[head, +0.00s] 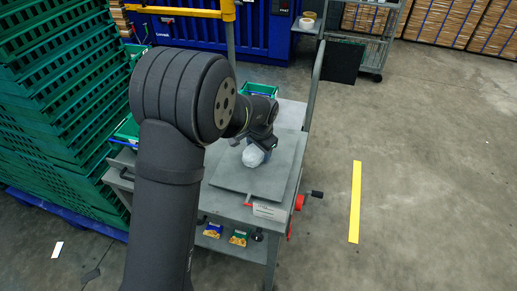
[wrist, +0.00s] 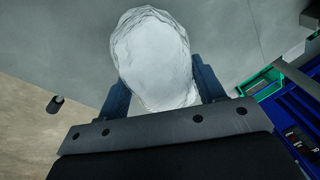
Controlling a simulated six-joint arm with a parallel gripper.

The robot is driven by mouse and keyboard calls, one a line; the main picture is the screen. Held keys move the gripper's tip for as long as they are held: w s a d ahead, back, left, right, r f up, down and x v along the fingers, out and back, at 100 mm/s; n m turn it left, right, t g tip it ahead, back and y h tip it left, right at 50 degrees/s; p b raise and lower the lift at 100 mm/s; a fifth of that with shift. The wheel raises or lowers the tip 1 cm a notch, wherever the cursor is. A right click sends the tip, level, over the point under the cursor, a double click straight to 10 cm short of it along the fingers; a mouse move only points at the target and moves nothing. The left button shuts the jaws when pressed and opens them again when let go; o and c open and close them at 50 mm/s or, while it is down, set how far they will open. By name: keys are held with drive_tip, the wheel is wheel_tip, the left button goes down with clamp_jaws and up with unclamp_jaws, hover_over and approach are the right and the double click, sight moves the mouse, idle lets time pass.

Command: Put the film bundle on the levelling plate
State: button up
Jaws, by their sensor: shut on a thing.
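The film bundle (wrist: 152,62) is a whitish, crumpled, rounded wad. In the wrist view it sits between the two dark blue fingers of my gripper (wrist: 160,85), which is shut on it. In the head view the bundle (head: 253,156) hangs under my gripper (head: 262,143), over the grey levelling plate (head: 238,184). The plate is a flat square slab on the grey work table. I cannot tell whether the bundle touches the plate. My arm hides part of the plate's left side and the table behind it.
Stacked green crates (head: 60,110) fill the left side. A green bin (head: 258,89) stands behind the table. A red knob (head: 299,203) and black handle stick out at the table's right edge. Small colourful packs (head: 238,238) lie on the lower shelf. The floor to the right is open.

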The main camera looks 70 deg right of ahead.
sight(261, 153)
drive_tip(key=o, duration=0.9)
drive_tip(key=shift+f, duration=0.15)
drive_tip(key=shift+o, duration=0.2)
drive_tip(key=v, duration=1.2)
drive_tip(key=shift+r, duration=0.2)
drive_tip(key=x, duration=1.2)
drive_tip(key=shift+f, duration=0.2)
drive_tip(key=v, duration=0.2)
drive_tip(key=shift+w+d+r, duration=0.1)
drive_tip(key=shift+d+r, duration=0.05)
drive_tip(key=shift+r, duration=0.2)
drive_tip(key=shift+v, duration=0.8)
